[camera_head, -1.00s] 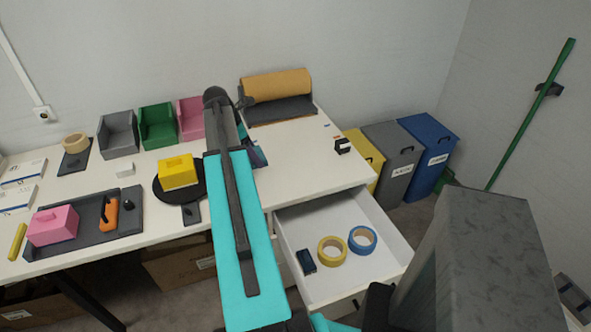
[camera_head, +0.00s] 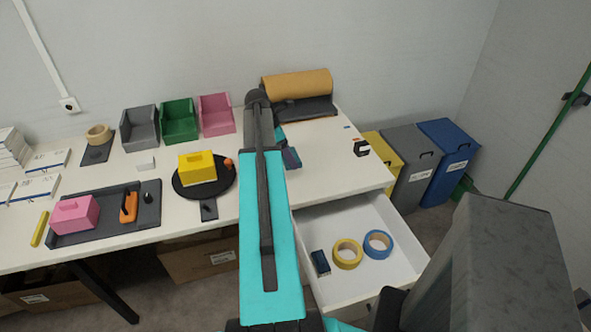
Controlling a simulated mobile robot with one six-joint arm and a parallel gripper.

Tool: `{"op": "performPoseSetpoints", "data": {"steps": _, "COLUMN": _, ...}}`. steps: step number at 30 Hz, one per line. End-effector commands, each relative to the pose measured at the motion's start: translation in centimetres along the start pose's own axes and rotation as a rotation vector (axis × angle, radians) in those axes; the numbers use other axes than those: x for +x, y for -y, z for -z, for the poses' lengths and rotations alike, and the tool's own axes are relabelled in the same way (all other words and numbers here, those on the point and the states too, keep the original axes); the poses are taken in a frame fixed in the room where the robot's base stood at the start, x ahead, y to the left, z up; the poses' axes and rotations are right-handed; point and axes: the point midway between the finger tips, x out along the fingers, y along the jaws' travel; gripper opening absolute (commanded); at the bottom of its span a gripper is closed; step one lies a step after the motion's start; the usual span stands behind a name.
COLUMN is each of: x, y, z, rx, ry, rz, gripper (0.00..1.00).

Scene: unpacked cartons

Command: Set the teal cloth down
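A small teal patch (camera_head: 281,136) shows just right of my raised arm, over the white worktop. It looks like the teal cloth, but most of it is hidden behind the arm. A dark bluish-purple piece with a teal edge (camera_head: 291,158) shows just below it. I cannot tell whether the two are one thing, or whether they touch the worktop.
The white worktop (camera_head: 335,165) is clear right of the arm, up to a small black holder (camera_head: 361,148). A brown paper roll (camera_head: 297,85) stands behind. A yellow block (camera_head: 197,167) sits on a black turntable (camera_head: 222,185). The open drawer (camera_head: 398,282) holds two tape rolls.

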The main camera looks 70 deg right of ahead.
Motion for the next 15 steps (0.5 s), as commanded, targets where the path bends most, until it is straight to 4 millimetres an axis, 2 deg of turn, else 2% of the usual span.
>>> {"op": "performPoseSetpoints", "data": {"steps": 9, "x": 3.4, "y": 0.0, "z": 1.5, "rx": -0.001, "ry": 0.000, "rz": 0.000, "gripper": 0.56}}
{"op": "performPoseSetpoints", "data": {"steps": 15, "x": 4.1, "y": 0.0, "z": 1.8, "rx": -0.001, "ry": 0.000, "rz": -0.001, "gripper": 0.56}}
